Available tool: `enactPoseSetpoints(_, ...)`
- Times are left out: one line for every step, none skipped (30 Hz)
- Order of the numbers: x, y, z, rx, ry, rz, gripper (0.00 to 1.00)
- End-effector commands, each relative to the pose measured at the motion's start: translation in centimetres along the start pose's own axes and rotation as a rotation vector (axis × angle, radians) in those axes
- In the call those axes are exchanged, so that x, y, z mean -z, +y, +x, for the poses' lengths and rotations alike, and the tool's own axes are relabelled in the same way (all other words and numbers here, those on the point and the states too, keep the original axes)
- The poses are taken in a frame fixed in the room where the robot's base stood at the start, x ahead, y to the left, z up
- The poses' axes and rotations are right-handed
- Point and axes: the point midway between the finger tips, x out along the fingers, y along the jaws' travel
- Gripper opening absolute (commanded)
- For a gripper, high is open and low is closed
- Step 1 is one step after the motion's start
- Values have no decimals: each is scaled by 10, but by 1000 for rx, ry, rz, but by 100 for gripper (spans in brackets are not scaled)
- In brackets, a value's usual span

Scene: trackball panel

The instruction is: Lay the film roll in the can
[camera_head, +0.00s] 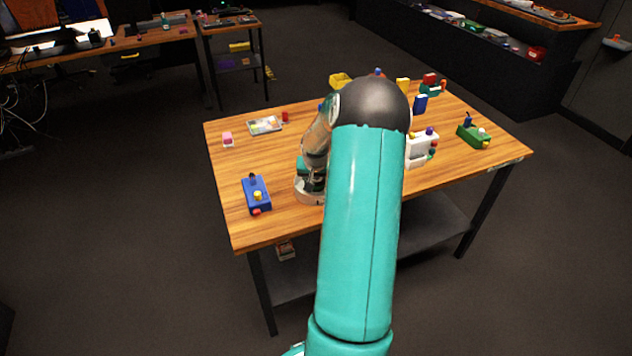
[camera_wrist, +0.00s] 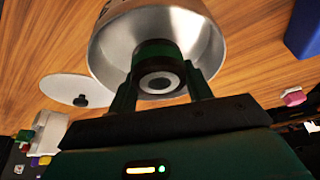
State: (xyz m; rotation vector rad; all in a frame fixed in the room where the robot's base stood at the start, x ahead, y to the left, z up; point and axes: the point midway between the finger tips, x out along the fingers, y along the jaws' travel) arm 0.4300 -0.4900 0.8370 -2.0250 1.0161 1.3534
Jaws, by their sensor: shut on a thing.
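The film roll (camera_wrist: 157,83) is a short dark green cylinder with a pale ring and dark centre on its end, in the wrist view. My gripper (camera_wrist: 161,76) is shut on it, with one dark finger on each side. The silver metal can (camera_wrist: 103,55) is open and lies behind the roll, which overlaps its mouth. I cannot tell how deep the roll is relative to the rim. In the head view, the silver can (camera_head: 309,196) stands on the table below my wrist; the roll cannot be made out there.
A pale round lid (camera_wrist: 62,86) with a dark knob lies beside the can. A blue box with knobs (camera_head: 257,194) is left of the can on the wooden table (camera_head: 285,226). A white block (camera_head: 422,150) and a green box (camera_head: 473,135) stand to the right.

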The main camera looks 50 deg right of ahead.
Motion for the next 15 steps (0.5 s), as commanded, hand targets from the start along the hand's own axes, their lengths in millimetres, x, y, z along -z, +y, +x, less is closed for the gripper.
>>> enactPoseSetpoints(-4, 0, 8, 0, -4, 0, 24)
enactPoseSetpoints(-6, 0, 11, 0, -3, -1, 24)
enactPoseSetpoints(-6, 0, 14, 1, -1, -1, 24)
enactPoseSetpoints(-7, 0, 15, 1, 0, -1, 24)
enactPoseSetpoints(-7, 0, 16, 1, 0, 0, 24)
enactPoseSetpoints(-6, 0, 15, 1, 1, 0, 24)
enactPoseSetpoints(-6, 0, 15, 1, 1, 0, 24)
enactPoseSetpoints(-6, 0, 15, 1, 1, 0, 24)
enactPoseSetpoints(-6, 0, 15, 1, 1, 0, 24)
enactPoseSetpoints(-6, 0, 15, 1, 1, 0, 24)
enactPoseSetpoints(-7, 0, 15, 1, 0, 0, 24)
enactPoseSetpoints(-7, 0, 16, 1, 0, 0, 24)
enactPoseSetpoints(-7, 0, 17, 1, 0, 0, 24)
enactPoseSetpoints(-8, 0, 18, 0, -1, 0, 24)
enactPoseSetpoints(-8, 0, 18, 0, -1, 0, 52)
